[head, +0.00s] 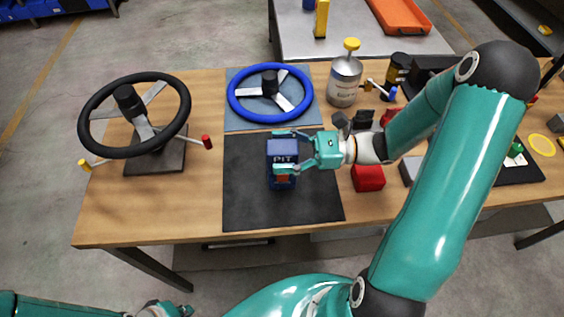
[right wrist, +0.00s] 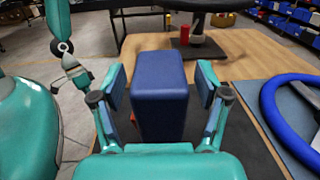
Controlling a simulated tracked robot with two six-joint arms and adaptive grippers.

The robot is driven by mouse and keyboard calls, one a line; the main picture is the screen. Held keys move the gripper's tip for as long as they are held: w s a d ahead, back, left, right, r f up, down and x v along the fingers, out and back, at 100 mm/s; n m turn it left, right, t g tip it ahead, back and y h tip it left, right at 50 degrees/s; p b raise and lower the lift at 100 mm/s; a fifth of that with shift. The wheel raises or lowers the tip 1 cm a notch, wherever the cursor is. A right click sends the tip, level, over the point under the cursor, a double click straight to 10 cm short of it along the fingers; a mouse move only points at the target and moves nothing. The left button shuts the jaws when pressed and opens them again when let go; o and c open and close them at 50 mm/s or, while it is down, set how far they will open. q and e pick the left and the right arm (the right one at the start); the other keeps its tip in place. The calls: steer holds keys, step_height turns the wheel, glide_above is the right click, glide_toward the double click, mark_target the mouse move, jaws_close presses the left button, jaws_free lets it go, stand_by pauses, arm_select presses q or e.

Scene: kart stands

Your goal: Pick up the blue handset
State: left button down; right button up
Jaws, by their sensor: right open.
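The blue handset (head: 283,157), a blue block marked "PIT" with a red-orange patch low on its side, stands on the black mat (head: 250,205). My right gripper (head: 280,151) is open, with one finger on either side of the handset. In the right wrist view the handset (right wrist: 160,95) sits between the open fingers (right wrist: 163,84), with a gap visible on both sides. My left gripper (head: 172,309) shows only in part at the bottom edge of the head view, away from the table; its fingers are too cut off to judge.
A black steering wheel (head: 128,101) on a stand is at left, with a red-tipped lever (head: 206,142) reaching toward the mat. A blue steering wheel (head: 238,93) lies behind the mat. A silver canister (head: 343,85) and a red block (head: 368,178) are to the right.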

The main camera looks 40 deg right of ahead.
steer(key=shift+c, duration=0.2)
jaws_close()
steer(key=shift+r, duration=0.15)
stand_by(0.3)
